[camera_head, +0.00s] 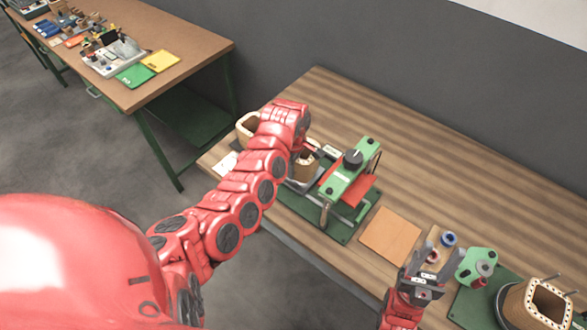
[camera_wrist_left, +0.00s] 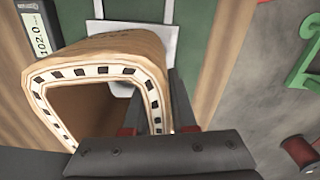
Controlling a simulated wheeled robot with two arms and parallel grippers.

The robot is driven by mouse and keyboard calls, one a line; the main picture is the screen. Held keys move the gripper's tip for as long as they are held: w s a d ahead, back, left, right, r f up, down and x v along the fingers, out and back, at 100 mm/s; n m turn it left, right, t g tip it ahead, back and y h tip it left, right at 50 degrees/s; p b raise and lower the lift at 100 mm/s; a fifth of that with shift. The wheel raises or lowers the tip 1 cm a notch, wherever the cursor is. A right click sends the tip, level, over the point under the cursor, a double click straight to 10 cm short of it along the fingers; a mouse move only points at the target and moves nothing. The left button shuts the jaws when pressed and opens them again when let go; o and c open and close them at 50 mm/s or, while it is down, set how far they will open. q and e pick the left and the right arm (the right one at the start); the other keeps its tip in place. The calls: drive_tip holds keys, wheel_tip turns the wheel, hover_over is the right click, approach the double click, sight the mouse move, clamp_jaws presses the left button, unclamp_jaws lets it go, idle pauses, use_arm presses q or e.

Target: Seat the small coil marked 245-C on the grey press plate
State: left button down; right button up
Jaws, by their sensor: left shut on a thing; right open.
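My left gripper (camera_head: 300,150) is shut on the wall of a tan coil (camera_head: 306,168). In the left wrist view this coil (camera_wrist_left: 120,55) has a rounded square opening and a white rim with dark marks; the writing on its side is too small to read. The grey press plate (camera_wrist_left: 152,38) shows partly behind the coil, over green. I cannot tell whether the coil touches it. The green press (camera_head: 348,172) with a black knob and red parts stands just right of the coil. My right gripper (camera_head: 428,262) is open and empty, near the table's front right.
Another tan coil (camera_head: 246,124) stands left of my left gripper, partly hidden. A larger coil (camera_head: 545,300) stands at the right on a green base. An orange-brown square (camera_head: 391,235) lies between press and right gripper. A display reading 102.0 (camera_wrist_left: 41,40) shows in the wrist view. The table's back is clear.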

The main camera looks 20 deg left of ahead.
use_arm(q)
drive_tip(key=shift+f+b, duration=0.35)
drive_tip(key=shift+b, duration=0.05)
drive_tip(key=shift+f+b, duration=0.3)
drive_tip(key=shift+f, duration=0.05)
drive_tip(key=shift+f, duration=0.2)
idle(0.6)
drive_tip(key=shift+f+b, duration=0.3)
drive_tip(key=shift+b, duration=0.25)
drive_tip(key=c, duration=0.6)
unclamp_jaws()
drive_tip(key=shift+c, duration=0.2)
